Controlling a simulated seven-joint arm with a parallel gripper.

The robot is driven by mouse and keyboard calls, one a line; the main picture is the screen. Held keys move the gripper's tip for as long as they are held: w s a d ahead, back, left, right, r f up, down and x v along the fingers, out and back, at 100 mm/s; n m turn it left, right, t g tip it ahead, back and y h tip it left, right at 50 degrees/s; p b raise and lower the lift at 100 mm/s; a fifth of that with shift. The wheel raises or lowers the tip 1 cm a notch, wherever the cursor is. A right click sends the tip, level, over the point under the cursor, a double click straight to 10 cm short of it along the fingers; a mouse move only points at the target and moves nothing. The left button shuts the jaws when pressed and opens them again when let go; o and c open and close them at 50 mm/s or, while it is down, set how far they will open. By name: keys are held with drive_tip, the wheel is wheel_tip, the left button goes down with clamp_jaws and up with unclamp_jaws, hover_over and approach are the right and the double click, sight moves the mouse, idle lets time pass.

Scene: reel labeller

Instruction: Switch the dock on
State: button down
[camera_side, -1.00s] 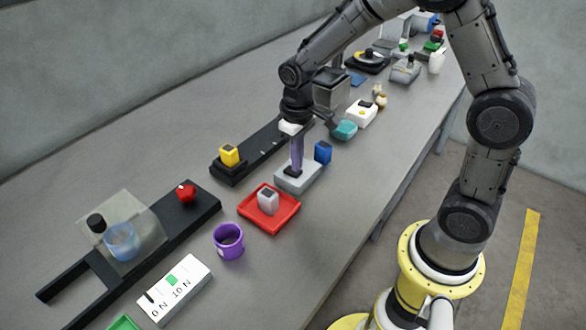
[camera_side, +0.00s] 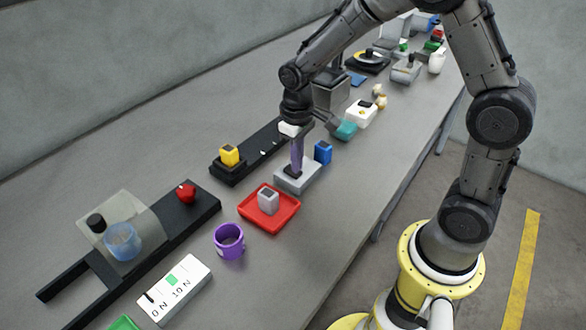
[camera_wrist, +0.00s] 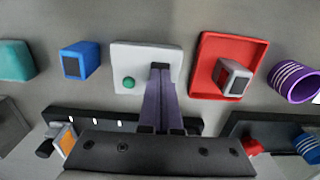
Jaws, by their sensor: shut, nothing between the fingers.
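A pale grey flat box, seemingly the dock (camera_side: 310,182), stands on the bench behind the red tray. In the wrist view the box (camera_wrist: 127,58) carries a round green lamp or button (camera_wrist: 129,83) and a small black part at its right side. My gripper (camera_side: 293,171) points down over this black part with its purple fingers together and empty. In the wrist view the fingertips (camera_wrist: 160,72) are at the black part and cover most of it. I cannot tell whether they press on it or which way it is set.
A red tray (camera_side: 246,212) holding a grey block (camera_side: 268,201) is close in front of the box. A blue block (camera_side: 323,152) stands behind it. A black rail with a yellow block (camera_side: 229,155) lies to the left. A purple cup (camera_side: 228,241) stands nearer the camera.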

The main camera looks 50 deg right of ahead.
wheel_tip(320, 180, up, 6)
drive_tip(key=shift+r, duration=0.2)
idle(0.5)
drive_tip(key=shift+r, duration=0.1)
drive_tip(key=s+r+t, duration=0.4)
drive_tip(key=s+r, duration=0.3)
drive_tip(key=r, duration=0.4)
drive_tip(key=s+f+t, duration=0.1)
drive_tip(key=s, duration=1.2)
drive_tip(key=shift+a+f+t, duration=0.2)
drive_tip(key=shift+a+t, duration=0.05)
drive_tip(key=shift+t, duration=0.05)
